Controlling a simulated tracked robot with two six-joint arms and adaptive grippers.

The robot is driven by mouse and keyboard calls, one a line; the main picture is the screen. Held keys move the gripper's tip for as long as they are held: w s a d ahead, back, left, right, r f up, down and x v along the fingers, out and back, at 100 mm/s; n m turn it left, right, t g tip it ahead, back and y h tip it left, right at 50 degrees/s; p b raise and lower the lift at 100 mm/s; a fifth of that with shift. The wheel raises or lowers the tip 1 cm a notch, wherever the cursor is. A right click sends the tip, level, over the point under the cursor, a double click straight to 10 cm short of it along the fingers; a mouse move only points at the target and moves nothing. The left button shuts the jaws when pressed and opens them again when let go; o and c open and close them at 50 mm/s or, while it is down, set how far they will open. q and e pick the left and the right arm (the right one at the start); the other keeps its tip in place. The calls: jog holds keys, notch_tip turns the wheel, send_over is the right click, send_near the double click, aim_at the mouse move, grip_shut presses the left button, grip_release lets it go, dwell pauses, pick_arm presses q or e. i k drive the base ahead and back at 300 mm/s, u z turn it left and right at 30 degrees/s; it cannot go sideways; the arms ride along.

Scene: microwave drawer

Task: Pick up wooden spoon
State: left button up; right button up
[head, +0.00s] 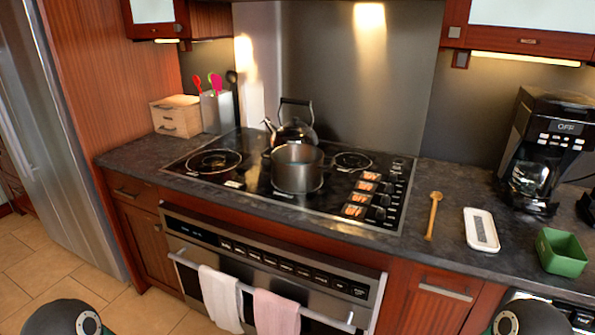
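The wooden spoon (433,216) lies on the dark countertop (455,185), just right of the cooktop. Its long side runs from front to back, and nothing covers it. My two arms show only as dark rounded parts at the bottom left and bottom right edges. Neither gripper is in view, and nothing touches the spoon.
Right of the spoon are a white tray (481,230), a green square container (561,252) and a coffee maker (543,150). A steel pot (297,168) and a kettle (293,132) stand on the cooktop (235,175). Towels (277,312) hang on the oven handle.

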aim_at(436, 196)
jog(key=u, duration=0.05)
jog(key=i, duration=0.9)
jog(key=z, duration=0.1)
